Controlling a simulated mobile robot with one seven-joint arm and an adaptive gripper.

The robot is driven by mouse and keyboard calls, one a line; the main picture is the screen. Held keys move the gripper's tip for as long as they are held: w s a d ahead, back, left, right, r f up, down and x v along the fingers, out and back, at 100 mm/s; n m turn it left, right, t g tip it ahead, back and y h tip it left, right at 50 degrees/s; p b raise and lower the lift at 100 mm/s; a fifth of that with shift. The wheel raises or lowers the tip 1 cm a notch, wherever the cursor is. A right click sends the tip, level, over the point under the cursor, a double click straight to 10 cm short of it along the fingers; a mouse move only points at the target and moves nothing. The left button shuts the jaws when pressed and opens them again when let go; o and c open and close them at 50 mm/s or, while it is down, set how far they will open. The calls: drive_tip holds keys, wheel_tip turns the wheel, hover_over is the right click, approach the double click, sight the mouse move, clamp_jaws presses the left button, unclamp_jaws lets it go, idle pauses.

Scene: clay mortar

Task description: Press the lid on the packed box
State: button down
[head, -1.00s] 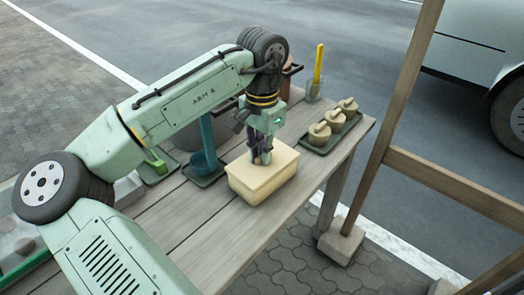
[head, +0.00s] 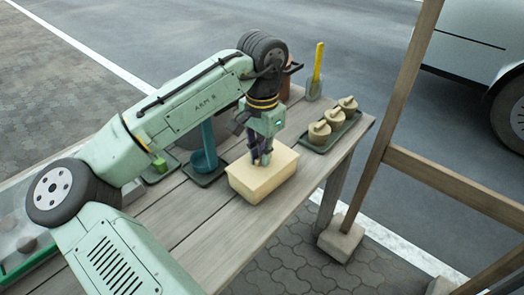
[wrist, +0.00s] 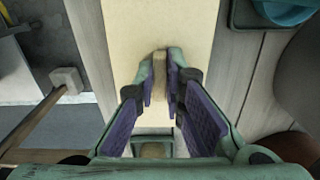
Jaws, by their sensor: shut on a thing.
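The cream box (head: 262,190) stands on the wooden table with its flat cream lid (head: 280,164) on top. The lid also fills the upper middle of the wrist view (wrist: 150,22). My gripper (head: 261,162) points down over the lid. In the wrist view its purple-padded fingers (wrist: 160,78) are shut on a narrow tan handle (wrist: 160,68) at the lid's middle. The lid looks level and lined up with the box. I cannot tell whether any gap is left between lid and box. The box's contents are hidden.
A dark tray (head: 327,139) with several tan lidded pots stands right of the box. A teal stand (head: 204,164) is at its left, and a holder with a yellow-handled tool (head: 318,65) is behind. The table (head: 222,222) is clear in front. A wooden post (head: 385,140) rises at right.

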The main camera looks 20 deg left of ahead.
idle(0.3)
drive_tip(key=c, duration=1.6)
unclamp_jaws()
drive_tip(key=shift+o, duration=0.6)
drive_tip(key=o, duration=0.4)
drive_tip(key=shift+r+p, duration=3)
drive_tip(key=shift+p, duration=0.05)
drive_tip(key=shift+c, duration=0.4)
clamp_jaws()
